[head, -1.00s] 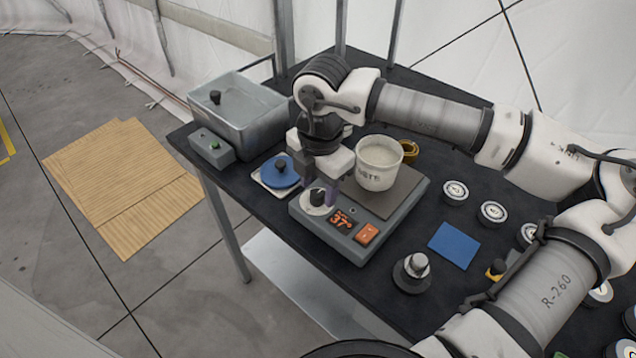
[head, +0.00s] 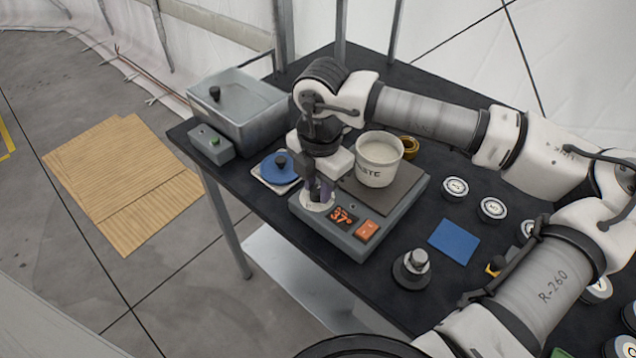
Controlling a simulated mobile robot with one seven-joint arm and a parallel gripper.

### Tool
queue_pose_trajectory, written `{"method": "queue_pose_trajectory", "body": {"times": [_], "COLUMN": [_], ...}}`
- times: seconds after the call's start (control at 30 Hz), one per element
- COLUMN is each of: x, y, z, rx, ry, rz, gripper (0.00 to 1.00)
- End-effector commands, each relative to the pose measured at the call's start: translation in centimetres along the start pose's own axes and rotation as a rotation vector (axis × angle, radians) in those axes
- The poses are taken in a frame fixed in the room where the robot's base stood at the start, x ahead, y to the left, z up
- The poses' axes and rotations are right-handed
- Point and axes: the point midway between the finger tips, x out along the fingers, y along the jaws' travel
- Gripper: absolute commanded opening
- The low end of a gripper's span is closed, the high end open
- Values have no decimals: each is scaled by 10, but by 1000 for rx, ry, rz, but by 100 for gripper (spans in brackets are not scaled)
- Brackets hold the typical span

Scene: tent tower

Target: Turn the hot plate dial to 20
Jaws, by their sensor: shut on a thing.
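The hot plate (head: 336,230) is a grey box with a dark top plate near the front edge of the black table. Its display (head: 342,217) shows an orange 37. Its dial sits on a pale disc (head: 317,204) at the front left corner; the black knob is mostly hidden by my fingers. My gripper (head: 319,193) points down over the dial, shut on the knob. An orange switch (head: 367,230) is right of the display. A white beaker (head: 378,160) with a lettered label stands on the hot plate, close to my gripper.
A metal bath (head: 240,112) and a small grey box with a green button (head: 211,143) stand at the left. A blue-topped round item (head: 280,169) lies left of my gripper. A blue square (head: 454,243), a metal weight (head: 412,268) and round lidded tins (head: 455,188) are at the right.

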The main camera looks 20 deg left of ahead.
Motion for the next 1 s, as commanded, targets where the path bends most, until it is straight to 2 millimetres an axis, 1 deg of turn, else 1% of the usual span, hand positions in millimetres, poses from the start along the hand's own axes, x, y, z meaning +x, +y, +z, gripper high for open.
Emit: {"method": "queue_pose_trajectory", "body": {"times": [0.17,0.37,1.0], "x": [4,6,3], "y": [0,0,1], "z": [0,1,0], "rx": [-58,-194,-778], "ry": [1,4,29], "rz": [2,2,1], "gripper": [4,4,4]}}
